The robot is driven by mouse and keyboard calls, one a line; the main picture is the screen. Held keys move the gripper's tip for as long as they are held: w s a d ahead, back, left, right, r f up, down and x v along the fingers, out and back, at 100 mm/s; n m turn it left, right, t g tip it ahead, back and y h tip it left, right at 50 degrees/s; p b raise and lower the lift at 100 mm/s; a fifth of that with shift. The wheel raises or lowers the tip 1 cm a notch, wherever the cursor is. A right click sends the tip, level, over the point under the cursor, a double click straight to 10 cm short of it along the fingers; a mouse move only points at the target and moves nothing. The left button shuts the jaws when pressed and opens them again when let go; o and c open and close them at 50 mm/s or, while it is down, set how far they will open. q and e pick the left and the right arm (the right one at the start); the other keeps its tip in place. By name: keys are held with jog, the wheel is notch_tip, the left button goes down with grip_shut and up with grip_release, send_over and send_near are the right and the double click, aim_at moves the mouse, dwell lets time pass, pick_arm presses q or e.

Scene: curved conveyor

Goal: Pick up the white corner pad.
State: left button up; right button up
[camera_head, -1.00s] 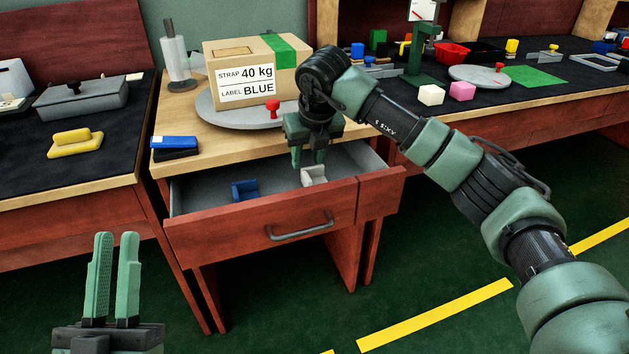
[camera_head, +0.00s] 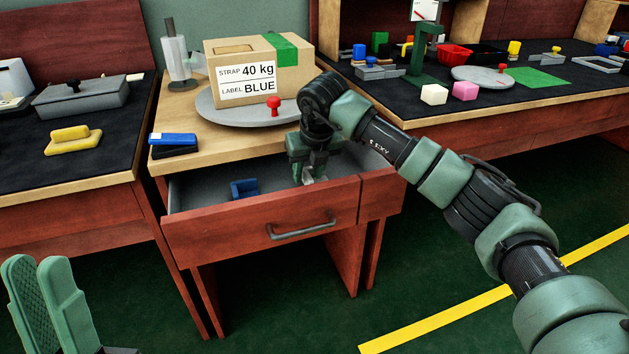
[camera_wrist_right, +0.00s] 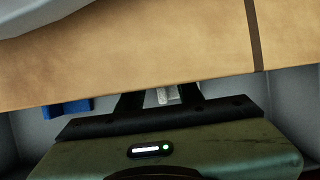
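The white corner pad (camera_head: 309,181) lies in the open drawer (camera_head: 262,222), mostly hidden behind my right gripper. My right gripper (camera_head: 308,174) points down into the drawer at the pad. In the right wrist view, part of the white pad (camera_wrist_right: 166,96) shows between the two dark fingers, which stand apart; a gap shows beside the pad. Contact with the fingers cannot be made out. My left gripper (camera_head: 42,275) is at the lower left, away from the furniture, its fingers slightly apart and empty.
A blue corner pad (camera_head: 245,188) lies in the drawer left of the white one. Above the drawer, the tabletop holds a grey turntable (camera_head: 232,117) with a cardboard box (camera_head: 258,68) and a red knob (camera_head: 275,104). The drawer front and tabletop edge bound the opening.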

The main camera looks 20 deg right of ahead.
grip_shut()
